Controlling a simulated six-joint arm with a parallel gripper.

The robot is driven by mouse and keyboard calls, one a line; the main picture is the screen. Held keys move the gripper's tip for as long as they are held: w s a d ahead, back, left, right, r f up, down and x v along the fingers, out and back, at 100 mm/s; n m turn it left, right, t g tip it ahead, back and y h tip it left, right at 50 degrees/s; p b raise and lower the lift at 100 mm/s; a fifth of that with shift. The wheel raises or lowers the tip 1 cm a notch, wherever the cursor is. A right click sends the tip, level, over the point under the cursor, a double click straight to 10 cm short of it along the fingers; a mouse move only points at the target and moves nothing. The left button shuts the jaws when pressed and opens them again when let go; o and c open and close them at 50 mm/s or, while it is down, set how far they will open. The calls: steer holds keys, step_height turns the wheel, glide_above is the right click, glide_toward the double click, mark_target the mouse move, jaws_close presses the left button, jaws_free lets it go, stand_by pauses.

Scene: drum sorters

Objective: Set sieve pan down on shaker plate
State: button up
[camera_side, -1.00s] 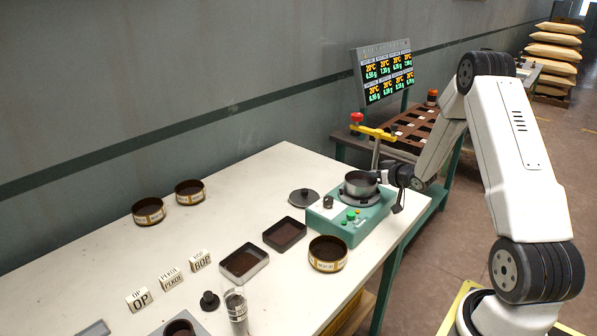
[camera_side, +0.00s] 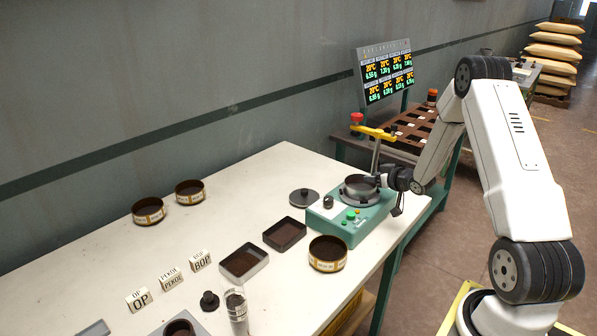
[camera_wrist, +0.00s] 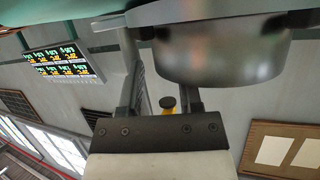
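The grey metal sieve pan (camera_side: 359,190) is upright, centred over the round shaker plate (camera_side: 361,203) on the green shaker. It looks seated on the plate or barely above it; any small gap is too fine to tell. My gripper (camera_side: 383,181) reaches in from the right, at the pan's right side, and appears shut on the pan's wall. In the wrist view, which is upside down, the pan (camera_wrist: 222,55) fills the upper middle. My gripper (camera_wrist: 165,88) shows both dark fingers at the pan's edge; one finger's tip is hidden behind the pan.
The green shaker body (camera_side: 335,218) has a knob and buttons in front. A dark lid (camera_side: 304,197), trays (camera_side: 285,234) and a brown-filled pan (camera_side: 327,254) lie left and front.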

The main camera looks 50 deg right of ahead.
steer(key=shift+s, duration=0.1)
steer(key=v, duration=0.7)
steer(key=shift+s+a+r, duration=0.15)
steer(key=shift+s+a, duration=0.05)
steer(key=shift+s, duration=0.05)
steer(key=shift+w, duration=0.1)
stand_by(0.6)
steer(key=w+a, duration=0.1)
steer(key=a, duration=0.1)
steer(key=w+a+g, duration=0.1)
steer(key=a, duration=0.1)
steer(key=a+r+g, duration=0.1)
steer(key=a, duration=0.1)
steer(key=shift+w+a+n, duration=0.1)
steer(key=shift+w+n, duration=0.2)
steer(key=shift+w, duration=0.1)
steer(key=s+a+n+g+y, duration=0.1)
steer(key=s+a+g, duration=0.1)
steer(key=a, duration=0.7)
steer(key=s+a+r+n+g+y, duration=0.1)
steer(key=s+a+g, duration=0.2)
steer(key=a, duration=0.6)
steer(key=s+a+r+n+g+y, duration=0.1)
steer(key=s+a+g, duration=0.2)
steer(key=a, duration=0.6)
steer(key=s, duration=0.2)
steer(key=shift+s+a+y, duration=0.2)
steer(key=shift+s+y, duration=0.05)
steer(key=shift+y, duration=0.05)
